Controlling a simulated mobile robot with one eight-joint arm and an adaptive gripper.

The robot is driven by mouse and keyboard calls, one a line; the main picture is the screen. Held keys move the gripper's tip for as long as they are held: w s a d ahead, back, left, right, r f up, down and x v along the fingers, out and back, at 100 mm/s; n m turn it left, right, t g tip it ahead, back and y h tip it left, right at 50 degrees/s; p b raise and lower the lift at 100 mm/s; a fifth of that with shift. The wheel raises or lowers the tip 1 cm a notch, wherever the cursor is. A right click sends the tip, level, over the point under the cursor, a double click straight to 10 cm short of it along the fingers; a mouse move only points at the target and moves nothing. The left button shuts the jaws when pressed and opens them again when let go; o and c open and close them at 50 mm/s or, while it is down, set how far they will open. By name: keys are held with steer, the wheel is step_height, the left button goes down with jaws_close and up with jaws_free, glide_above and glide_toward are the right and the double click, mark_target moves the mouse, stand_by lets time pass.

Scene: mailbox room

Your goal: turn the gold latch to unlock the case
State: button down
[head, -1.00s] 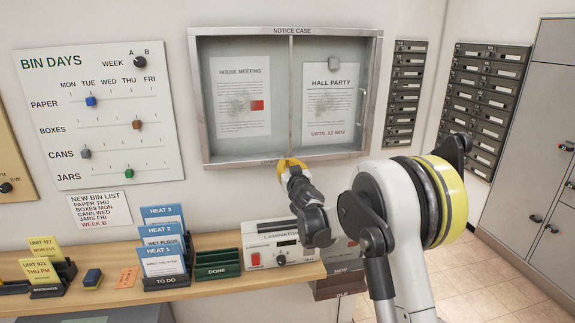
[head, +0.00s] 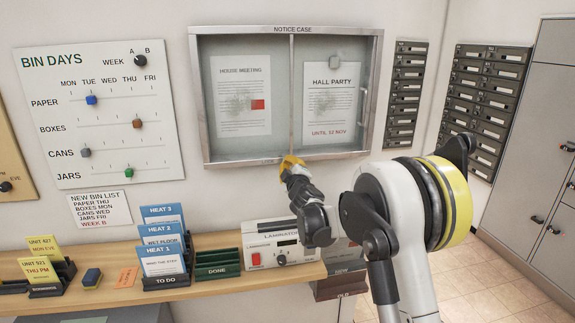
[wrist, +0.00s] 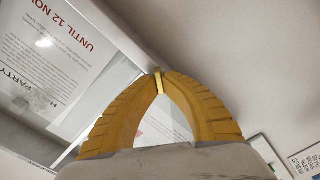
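The notice case (head: 200,110) is a silver-framed glass case on the wall, and its doors look shut. My gripper (head: 292,160) has its yellow fingers at the middle of the case's bottom edge. In the wrist view the two ridged fingers (wrist: 158,73) arch together and meet at the frame edge. A small bright gold piece, the gold latch (wrist: 159,84), shows between the fingertips, which appear closed on its sides. The latch is hidden behind my gripper in the head view.
A shelf (head: 210,289) runs below the case, with a laminator (head: 262,240) and card racks on it. The Bin Days board (head: 100,115) hangs at the left. Dark mailboxes (head: 405,95) are on the wall to the right.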

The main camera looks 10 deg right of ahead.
steer(key=n, duration=0.6)
steer(key=shift+f, duration=0.1)
steer(key=shift+n, duration=0.4)
stand_by(0.3)
steer(key=c, duration=1.6)
jaws_free()
steer(key=shift+o, duration=0.2)
steer(key=shift+s, duration=0.1)
steer(key=s, duration=1.1)
steer(key=shift+s, duration=0.4)
